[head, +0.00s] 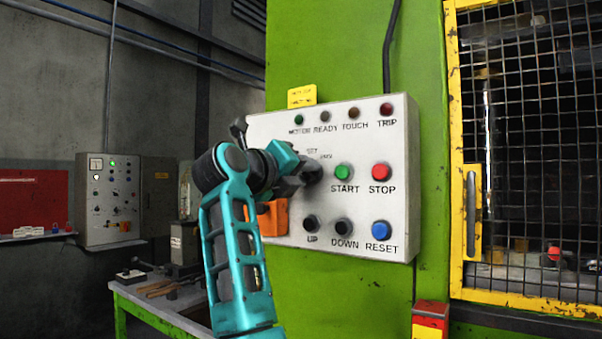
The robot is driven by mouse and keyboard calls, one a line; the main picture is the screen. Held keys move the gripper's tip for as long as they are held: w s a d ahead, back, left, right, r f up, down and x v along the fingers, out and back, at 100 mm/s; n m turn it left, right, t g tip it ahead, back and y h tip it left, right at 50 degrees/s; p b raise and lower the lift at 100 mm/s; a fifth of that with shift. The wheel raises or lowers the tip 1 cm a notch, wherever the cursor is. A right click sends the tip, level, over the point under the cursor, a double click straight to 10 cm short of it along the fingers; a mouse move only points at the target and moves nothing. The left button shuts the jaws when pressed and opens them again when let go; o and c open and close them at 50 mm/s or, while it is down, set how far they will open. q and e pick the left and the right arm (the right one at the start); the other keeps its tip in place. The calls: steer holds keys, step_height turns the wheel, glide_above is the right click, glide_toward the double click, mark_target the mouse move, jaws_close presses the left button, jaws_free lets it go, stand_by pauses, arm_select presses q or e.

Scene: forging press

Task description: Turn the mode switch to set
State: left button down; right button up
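The white control panel (402,215) is mounted on the green press body. The mode switch (314,172) is a dark knob on the left part of the panel, below small position labels and left of the green START button.
The START button (343,171) and red STOP button (380,171) are right of the gripper. Black UP (311,222) and DOWN (343,227) buttons and blue RESET (381,230) are below. An orange part (272,218) is near my wrist. A yellow mesh guard (525,150) stands at right.

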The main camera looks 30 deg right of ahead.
steer(key=shift+c, duration=1)
steer(key=shift+m, duration=0.3)
steer(key=m+p, duration=0.1)
steer(key=m, duration=0.4)
steer(key=shift+m, duration=1.8)
